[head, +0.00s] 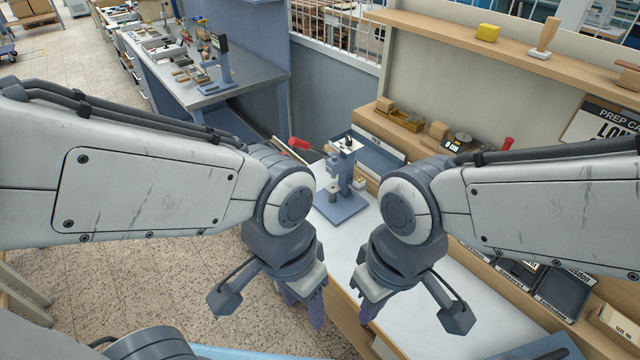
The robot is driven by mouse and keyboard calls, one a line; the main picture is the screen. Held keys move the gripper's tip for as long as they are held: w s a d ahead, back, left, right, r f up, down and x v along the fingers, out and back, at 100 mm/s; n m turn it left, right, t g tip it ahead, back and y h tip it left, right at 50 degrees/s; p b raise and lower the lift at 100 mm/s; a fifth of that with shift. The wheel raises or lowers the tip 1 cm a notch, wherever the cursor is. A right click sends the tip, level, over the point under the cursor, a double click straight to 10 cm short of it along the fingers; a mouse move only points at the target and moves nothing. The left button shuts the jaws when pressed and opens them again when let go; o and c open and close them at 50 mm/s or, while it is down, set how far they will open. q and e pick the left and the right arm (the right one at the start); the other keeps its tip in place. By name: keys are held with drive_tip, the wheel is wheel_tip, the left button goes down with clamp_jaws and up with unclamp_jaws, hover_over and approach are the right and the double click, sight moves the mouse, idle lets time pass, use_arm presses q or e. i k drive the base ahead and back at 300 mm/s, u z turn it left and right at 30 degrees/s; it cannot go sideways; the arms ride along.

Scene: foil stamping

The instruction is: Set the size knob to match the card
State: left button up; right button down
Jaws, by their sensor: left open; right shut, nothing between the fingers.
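A small display (451,146) with a number in cm stands on the ledge below. A round dial-like part (463,138) is beside it; I cannot tell whether this is the size knob, or read its setting. My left gripper (303,304) is open and empty, pointing down near the table's front edge. My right gripper (369,308) is shut and empty, to its right. Both are well short of the ledge.
Dark labelled trays (553,293) line the right side. An upper shelf (440,30) holds a yellow block (487,33) and a stamp. The white tabletop (425,300) has clear room.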

sight(348, 139)
drive_tip(key=z, duration=1.25)
drive_tip(key=k, duration=0.5)
drive_tip(key=u, duration=2.35)
drive_tip(key=i, duration=1.6)
drive_tip(key=z, duration=0.05)
